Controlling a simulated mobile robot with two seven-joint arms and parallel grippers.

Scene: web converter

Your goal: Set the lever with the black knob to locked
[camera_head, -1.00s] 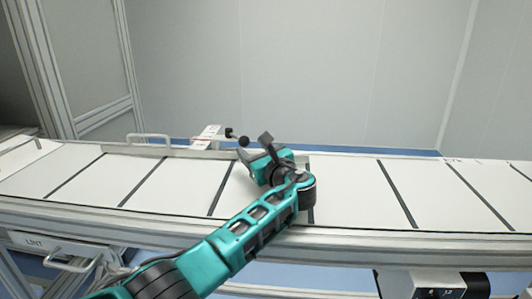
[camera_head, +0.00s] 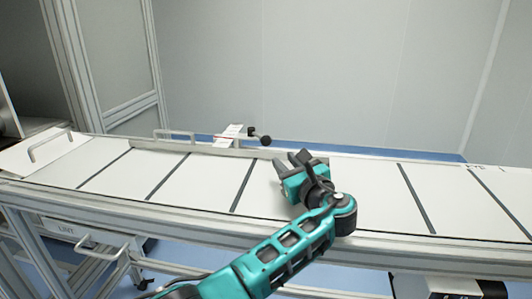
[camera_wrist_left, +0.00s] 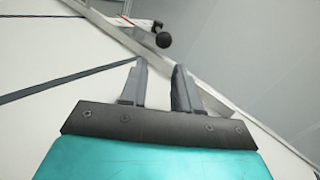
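The lever's black knob (camera_head: 265,140) stands at the far edge of the white conveyor, beside a white label plate (camera_head: 232,132) with red marking. In the left wrist view the knob (camera_wrist_left: 163,40) is ahead of the fingers, with a smaller dark part of the lever (camera_wrist_left: 157,25) behind it. The writing on the plate is too small to read. My left gripper (camera_head: 291,157) is over the conveyor, to the right of and nearer than the knob, apart from it. Its two fingers (camera_wrist_left: 160,80) are parted with nothing between them. My right gripper is not in view.
The white conveyor bed (camera_head: 210,180) with dark cross strips runs across the view. A raised metal rail (camera_head: 200,151) lines its far edge. A handle (camera_head: 175,134) stands left of the lever. A pale wall (camera_head: 320,70) closes the back.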

